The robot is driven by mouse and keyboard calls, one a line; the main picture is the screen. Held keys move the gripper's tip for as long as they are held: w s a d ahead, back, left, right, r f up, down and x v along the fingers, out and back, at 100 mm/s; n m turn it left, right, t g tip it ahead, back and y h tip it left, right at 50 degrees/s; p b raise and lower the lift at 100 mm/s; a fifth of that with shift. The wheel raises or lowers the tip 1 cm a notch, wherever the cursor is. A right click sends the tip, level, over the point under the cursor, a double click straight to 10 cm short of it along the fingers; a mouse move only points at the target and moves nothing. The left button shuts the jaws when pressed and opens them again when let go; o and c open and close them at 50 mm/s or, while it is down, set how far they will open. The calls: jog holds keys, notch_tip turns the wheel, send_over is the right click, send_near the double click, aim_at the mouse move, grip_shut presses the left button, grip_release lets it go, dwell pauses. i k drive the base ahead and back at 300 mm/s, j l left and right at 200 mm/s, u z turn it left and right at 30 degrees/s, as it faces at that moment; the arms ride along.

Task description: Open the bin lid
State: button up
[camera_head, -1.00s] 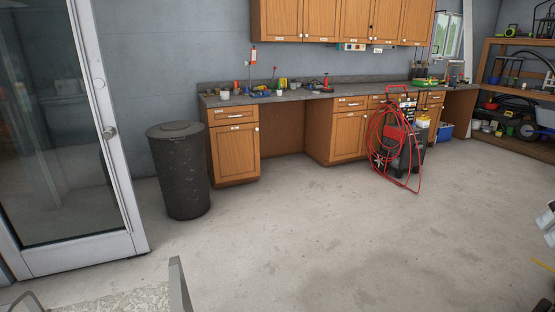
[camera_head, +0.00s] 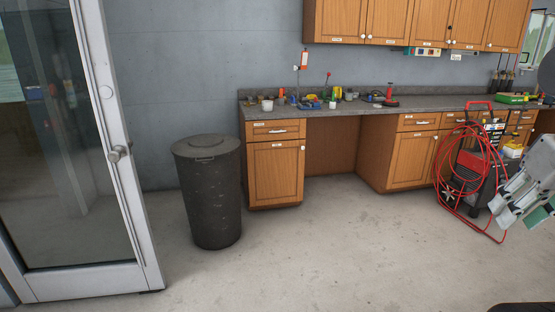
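A dark grey round bin (camera_head: 212,205) stands upright on the concrete floor, between the glass door and the wooden cabinets. Its round lid (camera_head: 205,145) lies flat and shut on top, with a small handle at the front edge. Part of my arm shows at the right edge, a grey and white shape that I take to be my gripper (camera_head: 528,190). It is far to the right of the bin, apart from it and in front of the red hose cart. Its fingers are not clear enough to tell whether they are open.
A glass door (camera_head: 75,150) with a metal frame stands at the left, close to the bin. A workbench (camera_head: 430,103) with tools and wooden cabinets runs along the wall. A machine with a red hose (camera_head: 470,175) stands at the right. The floor (camera_head: 330,255) before the bin is clear.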

aim_at(203, 147)
jog(key=i+u, duration=0.15)
jog(key=i, duration=0.35)
jog(key=i+u, duration=0.2)
jog(key=i, duration=0.3)
jog(key=i+l+u, duration=0.15)
jog(key=i, duration=0.35)
jog(key=i+j, duration=0.25)
jog(key=i, duration=0.15)
jog(key=i+j+u, duration=0.1)
jog(key=i+j, duration=0.4)
jog(key=i, duration=0.3)
